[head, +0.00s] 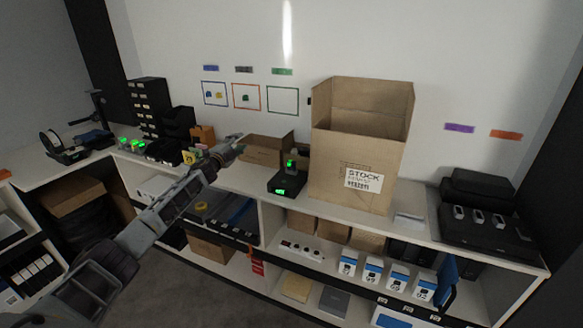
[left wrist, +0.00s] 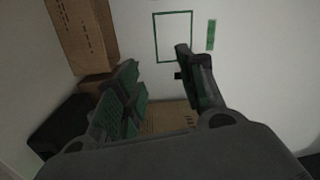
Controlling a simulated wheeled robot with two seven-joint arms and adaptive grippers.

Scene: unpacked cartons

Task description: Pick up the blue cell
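My left gripper (head: 232,146) is above the back counter, in front of the wall and left of the tall carton. In the left wrist view its fingers (left wrist: 162,85) are spread apart with nothing between them. I cannot pick out the blue cell with certainty. Several small grey-topped items stand in a black case (head: 487,233) at the right end of the counter, but their colour does not read as blue. My right gripper is not in view.
A tall open carton (head: 349,189) marked STOCK and a black device with green lights (head: 286,184) stand on the counter (head: 240,178). Black drawers (head: 150,103) stand at the left. Blue-and-white boxes (head: 373,273) and a blue-black object (head: 446,270) are below, at the right.

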